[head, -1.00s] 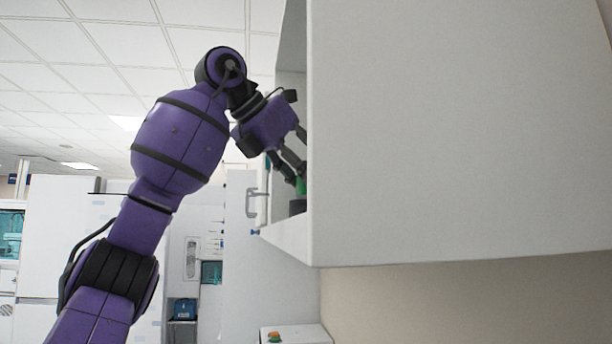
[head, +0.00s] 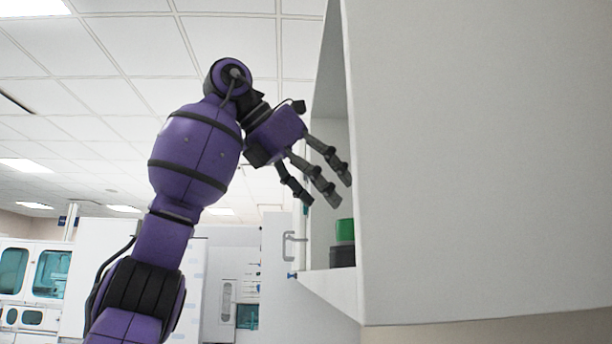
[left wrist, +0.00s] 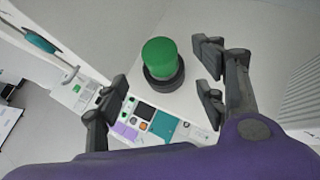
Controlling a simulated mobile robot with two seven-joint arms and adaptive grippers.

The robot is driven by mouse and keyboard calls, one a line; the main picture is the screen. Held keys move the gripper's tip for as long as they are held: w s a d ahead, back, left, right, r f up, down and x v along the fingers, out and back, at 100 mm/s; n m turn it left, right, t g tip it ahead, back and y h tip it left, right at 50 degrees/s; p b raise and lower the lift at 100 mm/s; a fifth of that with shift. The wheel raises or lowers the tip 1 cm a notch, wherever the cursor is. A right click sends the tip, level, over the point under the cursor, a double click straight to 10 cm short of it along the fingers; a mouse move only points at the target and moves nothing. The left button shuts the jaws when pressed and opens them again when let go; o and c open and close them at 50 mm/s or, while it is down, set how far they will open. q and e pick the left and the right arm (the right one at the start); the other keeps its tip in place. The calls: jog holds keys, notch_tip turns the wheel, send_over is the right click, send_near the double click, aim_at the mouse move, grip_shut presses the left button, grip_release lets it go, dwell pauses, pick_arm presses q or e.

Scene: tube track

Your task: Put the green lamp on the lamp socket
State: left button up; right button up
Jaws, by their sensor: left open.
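The green lamp (head: 345,230) stands upright on the dark round lamp socket (head: 342,256), just inside the open side of the white cabinet. The cabinet wall hides part of both. In the left wrist view the green lamp (left wrist: 160,56) sits on top of the black socket (left wrist: 164,84), centred as far as I can see. My left gripper (head: 320,190) is open and empty, above and to the left of the lamp and apart from it. In the left wrist view the open fingers (left wrist: 160,84) show either side of the lamp. My right gripper is not in view.
The white cabinet (head: 455,160) fills the right side, its near wall close to my fingers. A door with a handle (head: 290,245) stands open at its left. In the wrist view a panel with coloured patches (left wrist: 145,118) lies below. Left of my arm is free room.

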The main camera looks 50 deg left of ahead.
pick_arm(q)
jog(key=shift+v, duration=1.95)
jog(key=shift+w, duration=0.15)
